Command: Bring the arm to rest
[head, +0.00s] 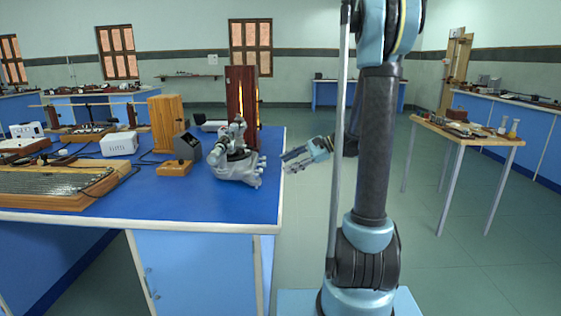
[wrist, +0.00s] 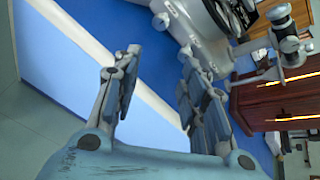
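My gripper (head: 296,158) is off the right edge of the blue bench (head: 137,208) in the head view, beside the grey spectrometer (head: 238,167) and apart from it. In the wrist view, my gripper (wrist: 155,90) has its two fingers spread with nothing between them. The bench edge (wrist: 110,62) and the blue bench side show behind the fingers. My arm (head: 371,150) stands upright in the head view, with its forearm partly hidden behind the upright links.
A wooden lamp housing (head: 241,100) with a glowing slit stands behind the spectrometer. A wooden box (head: 167,122) and a white box (head: 119,144) stand further left. A small wooden table (head: 466,137) stands at the right. The floor (head: 455,262) between is clear.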

